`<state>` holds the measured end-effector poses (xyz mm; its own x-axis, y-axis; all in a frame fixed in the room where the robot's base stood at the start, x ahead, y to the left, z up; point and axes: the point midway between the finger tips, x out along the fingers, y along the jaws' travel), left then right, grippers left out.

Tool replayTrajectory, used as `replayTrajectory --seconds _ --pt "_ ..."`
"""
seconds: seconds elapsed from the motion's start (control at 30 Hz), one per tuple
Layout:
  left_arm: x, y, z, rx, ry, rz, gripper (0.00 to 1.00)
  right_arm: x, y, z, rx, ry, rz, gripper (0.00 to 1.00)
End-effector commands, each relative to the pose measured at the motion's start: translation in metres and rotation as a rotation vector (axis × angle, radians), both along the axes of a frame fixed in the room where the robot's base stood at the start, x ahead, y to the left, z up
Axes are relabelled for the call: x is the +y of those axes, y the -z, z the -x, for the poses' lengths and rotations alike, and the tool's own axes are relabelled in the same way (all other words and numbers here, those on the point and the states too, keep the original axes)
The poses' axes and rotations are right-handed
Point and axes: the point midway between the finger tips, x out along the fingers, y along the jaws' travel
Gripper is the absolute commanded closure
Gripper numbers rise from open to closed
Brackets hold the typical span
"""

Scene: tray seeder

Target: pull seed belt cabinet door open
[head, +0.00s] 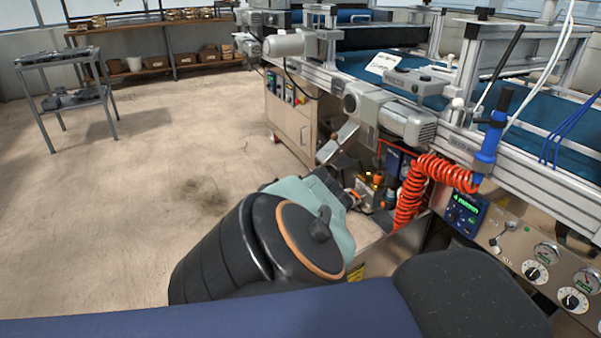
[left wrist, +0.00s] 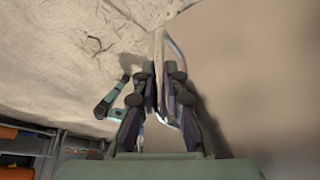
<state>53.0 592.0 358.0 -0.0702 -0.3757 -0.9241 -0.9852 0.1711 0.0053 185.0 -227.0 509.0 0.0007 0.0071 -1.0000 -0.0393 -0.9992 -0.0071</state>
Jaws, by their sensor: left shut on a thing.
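In the left wrist view, a smooth beige panel, the cabinet door (left wrist: 255,70), fills the right side. A curved metal handle (left wrist: 180,56) stands along its edge. My left gripper (left wrist: 160,80) is shut on this handle, with its dark fingers on either side. In the head view, my left arm reaches from the bottom middle toward the space under the seeder, and its gripper (head: 353,198) is partly hidden by its own teal link. The handle is not clear there, and how far the door stands open cannot be told. My right gripper is not in view.
The seeder (head: 400,95) with its blue belt runs along the right. An orange coiled hose (head: 411,190) hangs close to the right of my left gripper. A control panel (head: 530,262) with gauges is at lower right. Open concrete floor (head: 190,140) lies to the left.

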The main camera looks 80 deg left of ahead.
Motion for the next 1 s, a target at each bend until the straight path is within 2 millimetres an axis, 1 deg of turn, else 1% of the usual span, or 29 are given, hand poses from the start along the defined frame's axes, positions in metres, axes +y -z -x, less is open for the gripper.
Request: replayTrajectory --seconds 0.53,0.57,0.67,1.0 --pt "0.0023 0.0005 0.0006 0.0 0.01 0.0 1.0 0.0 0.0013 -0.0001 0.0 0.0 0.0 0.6" --pt "0.0024 0.0005 0.0006 0.0 0.01 0.0 0.88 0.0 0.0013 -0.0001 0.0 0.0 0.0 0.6" --pt "0.0029 0.0005 0.0007 0.0 0.01 0.0 0.8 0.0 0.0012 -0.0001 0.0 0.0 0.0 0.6" --pt "0.0053 -0.0015 0.001 0.0 0.009 -0.001 0.8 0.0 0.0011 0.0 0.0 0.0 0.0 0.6"
